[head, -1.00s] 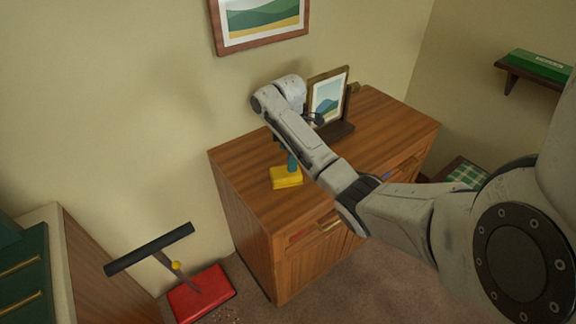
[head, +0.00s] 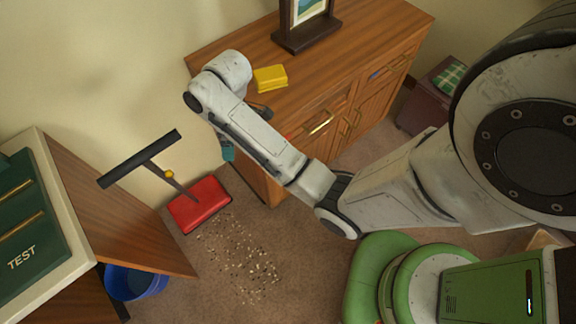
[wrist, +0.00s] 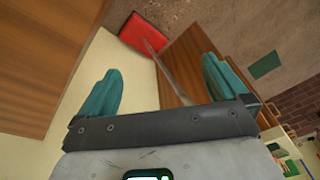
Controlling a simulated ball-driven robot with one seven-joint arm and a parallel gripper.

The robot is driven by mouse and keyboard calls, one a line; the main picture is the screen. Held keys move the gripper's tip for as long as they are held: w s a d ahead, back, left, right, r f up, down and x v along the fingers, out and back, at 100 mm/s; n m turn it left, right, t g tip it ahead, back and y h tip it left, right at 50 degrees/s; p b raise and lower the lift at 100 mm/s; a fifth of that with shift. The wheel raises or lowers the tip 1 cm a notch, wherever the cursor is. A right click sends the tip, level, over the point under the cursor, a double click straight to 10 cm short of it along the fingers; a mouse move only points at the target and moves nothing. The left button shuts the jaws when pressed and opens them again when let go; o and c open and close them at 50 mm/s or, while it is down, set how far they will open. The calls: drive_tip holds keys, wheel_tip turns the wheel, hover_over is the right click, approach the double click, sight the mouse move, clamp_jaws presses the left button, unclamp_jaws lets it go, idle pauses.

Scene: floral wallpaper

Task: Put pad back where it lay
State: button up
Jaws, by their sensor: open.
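The yellow pad (head: 271,78) lies flat on top of the wooden cabinet (head: 350,50), near its left end and front of the picture frame. My gripper (head: 228,150) hangs in front of the cabinet's left end, apart from the pad and lower in the picture. One teal finger shows there; the rest is hidden behind my arm. In the wrist view my gripper (wrist: 162,78) has its two teal fingers wide apart with nothing between them. The pad does not show in the wrist view.
A red dustpan (head: 200,204) with an upright handle stands on the floor by the wall, beside scattered crumbs (head: 240,258). A framed picture (head: 305,25) stands on the cabinet. A blue bin (head: 135,283) and a green-topped unit (head: 30,215) are at left.

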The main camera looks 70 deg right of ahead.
drive_tip(key=s+a+f+m, duration=0.2)
drive_tip(key=s+a+f, duration=0.1)
drive_tip(key=s+a, duration=0.45)
drive_tip(key=s+a+r+m+h, duration=0.1)
drive_tip(key=s+m, duration=0.1)
drive_tip(key=s, duration=0.9)
drive_tip(key=shift+s+a+r+m+g+h, duration=0.2)
drive_tip(key=shift+a+m+g+h, duration=0.1)
drive_tip(key=shift+a, duration=0.1)
